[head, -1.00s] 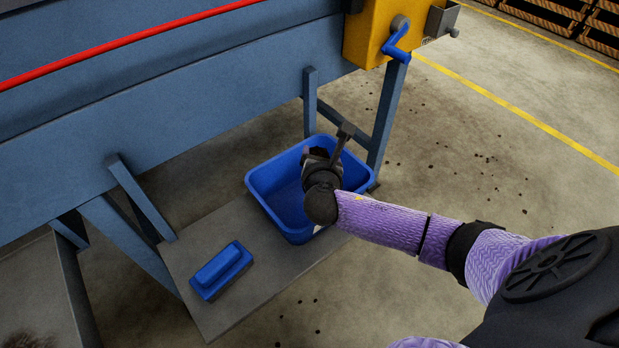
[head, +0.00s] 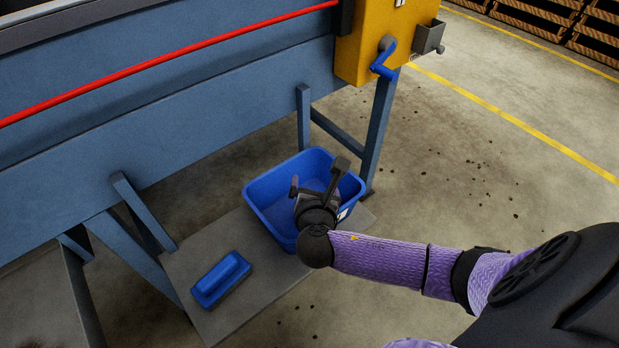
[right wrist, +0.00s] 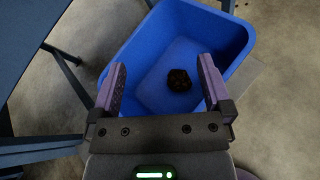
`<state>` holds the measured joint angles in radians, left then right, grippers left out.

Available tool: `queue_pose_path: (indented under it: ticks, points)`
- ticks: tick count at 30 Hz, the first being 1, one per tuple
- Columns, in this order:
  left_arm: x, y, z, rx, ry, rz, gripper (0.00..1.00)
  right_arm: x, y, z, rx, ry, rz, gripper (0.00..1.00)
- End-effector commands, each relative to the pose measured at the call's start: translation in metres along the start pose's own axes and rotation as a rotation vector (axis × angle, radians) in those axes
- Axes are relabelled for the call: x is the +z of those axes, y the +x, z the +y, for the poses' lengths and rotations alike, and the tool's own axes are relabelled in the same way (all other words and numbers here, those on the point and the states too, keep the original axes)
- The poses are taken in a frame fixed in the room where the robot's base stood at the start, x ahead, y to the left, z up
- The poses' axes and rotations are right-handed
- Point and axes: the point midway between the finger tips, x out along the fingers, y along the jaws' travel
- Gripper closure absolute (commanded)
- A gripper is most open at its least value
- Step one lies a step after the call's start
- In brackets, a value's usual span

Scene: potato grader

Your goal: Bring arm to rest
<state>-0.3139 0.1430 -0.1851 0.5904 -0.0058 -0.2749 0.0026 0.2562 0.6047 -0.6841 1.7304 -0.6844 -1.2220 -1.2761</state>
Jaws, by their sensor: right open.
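My right gripper (head: 318,183) is open and reaches over the blue bin (head: 268,187) in the head view. In the right wrist view its two fingers (right wrist: 161,88) are spread apart with nothing between them, above the bin (right wrist: 215,40). A dark lump (right wrist: 183,77) lies on the bin floor below the fingers. In the head view the gripper and wrist hide part of the bin, and the lump cannot be made out there. My left gripper is not in view.
The bin stands on a grey shelf (head: 220,310) beside a blue brush-like block (head: 221,279). The blue machine frame (head: 180,110), with a yellow box (head: 365,40) and blue crank (head: 383,60), rises behind. Open concrete floor (head: 470,150) lies to the right.

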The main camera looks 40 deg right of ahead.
Motion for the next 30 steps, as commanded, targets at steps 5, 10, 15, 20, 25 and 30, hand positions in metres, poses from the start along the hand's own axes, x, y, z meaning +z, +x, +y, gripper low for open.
queue_pose_path:
  ticks: [5, 10, 15, 20, 25, 30]
  points:
    - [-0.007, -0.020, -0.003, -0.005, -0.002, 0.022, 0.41, 0.003, -0.031, 0.001, 0.000, 0.002, -0.001, 0.00]
    - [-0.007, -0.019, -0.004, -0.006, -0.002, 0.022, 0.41, 0.000, -0.035, 0.000, -0.001, 0.001, 0.000, 0.00]
    - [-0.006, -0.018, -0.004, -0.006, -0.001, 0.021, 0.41, -0.001, -0.034, 0.000, -0.001, 0.000, 0.000, 0.00]
    - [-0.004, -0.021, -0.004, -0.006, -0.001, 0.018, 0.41, -0.004, -0.033, -0.004, -0.011, 0.014, 0.017, 0.00]
    - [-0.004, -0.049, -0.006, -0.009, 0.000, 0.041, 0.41, -0.084, -0.037, -0.072, -0.222, 0.349, 0.315, 0.00]
    - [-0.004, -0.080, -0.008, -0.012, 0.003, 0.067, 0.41, -0.190, -0.123, -0.188, -0.730, 0.994, 0.537, 0.00]
